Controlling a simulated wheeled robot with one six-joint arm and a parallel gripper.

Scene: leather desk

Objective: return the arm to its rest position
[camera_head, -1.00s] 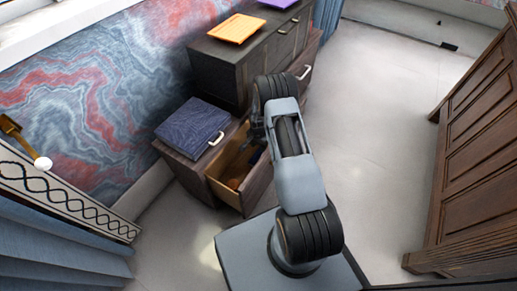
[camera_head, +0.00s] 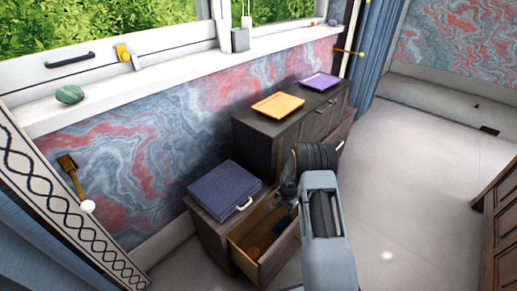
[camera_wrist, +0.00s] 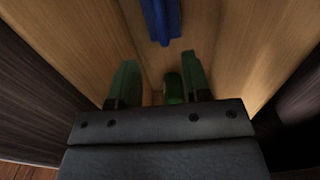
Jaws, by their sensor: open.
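My arm (camera_head: 325,225) reaches out to the open drawer (camera_head: 238,262) of the low dark cabinet in the head view. My gripper (camera_wrist: 159,64) shows in the wrist view as two green fingers, apart, pointing into the pale wooden drawer. A blue object (camera_wrist: 161,18) lies beyond the fingertips, not between them. A small green rounded piece (camera_wrist: 174,88) shows near the right finger; I cannot tell what it is. In the head view the gripper's fingers are mostly hidden behind the arm.
A dark blue case (camera_head: 222,188) lies on the low cabinet. An orange tray (camera_head: 277,105) and a purple tray (camera_head: 320,81) lie on the taller cabinet (camera_head: 254,146). Floor (camera_head: 420,190) is clear to the right.

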